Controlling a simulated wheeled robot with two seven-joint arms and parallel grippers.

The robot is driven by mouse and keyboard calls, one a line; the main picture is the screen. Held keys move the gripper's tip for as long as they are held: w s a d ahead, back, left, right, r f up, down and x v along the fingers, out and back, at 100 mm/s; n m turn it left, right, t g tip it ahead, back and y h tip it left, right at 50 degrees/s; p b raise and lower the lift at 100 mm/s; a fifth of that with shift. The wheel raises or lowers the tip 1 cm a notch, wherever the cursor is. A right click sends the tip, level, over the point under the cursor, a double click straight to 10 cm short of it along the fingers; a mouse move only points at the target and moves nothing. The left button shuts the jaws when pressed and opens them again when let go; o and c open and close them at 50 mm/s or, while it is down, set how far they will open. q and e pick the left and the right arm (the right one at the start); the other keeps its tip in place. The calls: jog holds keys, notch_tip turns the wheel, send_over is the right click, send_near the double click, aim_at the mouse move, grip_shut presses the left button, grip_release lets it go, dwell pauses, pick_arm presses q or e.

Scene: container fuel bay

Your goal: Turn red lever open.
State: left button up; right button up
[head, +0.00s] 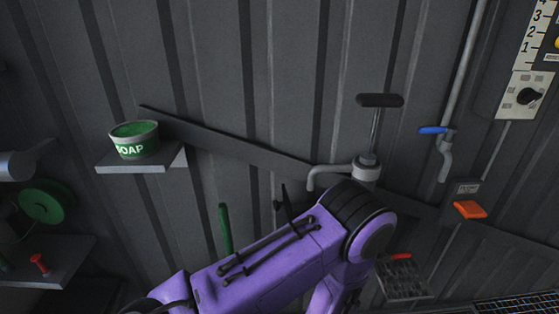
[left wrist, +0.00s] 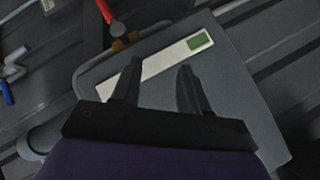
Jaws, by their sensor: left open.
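The red lever (left wrist: 107,11) is at the top of the left wrist view, cut off by the frame edge, beside a brass-coloured fitting (left wrist: 123,41). A small red piece (head: 400,256) shows low in the head view, right of my arm; it may be the same lever, partly hidden. My left gripper (left wrist: 158,74) is open and empty in the left wrist view, with its fingers over a grey panel (left wrist: 235,95) and apart from the lever. In the head view, my purple arm hides the left gripper. My right gripper is not in view.
A hand pump (head: 365,172) with a black T-handle and spout stands behind my arm. A blue-handled tap (head: 433,130) and an orange switch (head: 470,209) are on the right. A soap tub (head: 135,140) sits on a shelf at left. A white strip (left wrist: 155,68) lies across the grey panel.

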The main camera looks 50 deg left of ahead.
pick_arm(q)
jog(key=s+a+r+m+g+p, duration=0.2)
jog(key=s+g+p, duration=0.2)
jog(key=s+p, duration=0.3)
jog(key=s+a+r+m+g+p, duration=0.3)
jog(key=s+p, duration=0.4)
jog(key=s, duration=0.6)
jog(key=shift+a+g+y, duration=0.3)
jog(key=shift+a+g, duration=0.05)
jog(key=shift+g, duration=0.45)
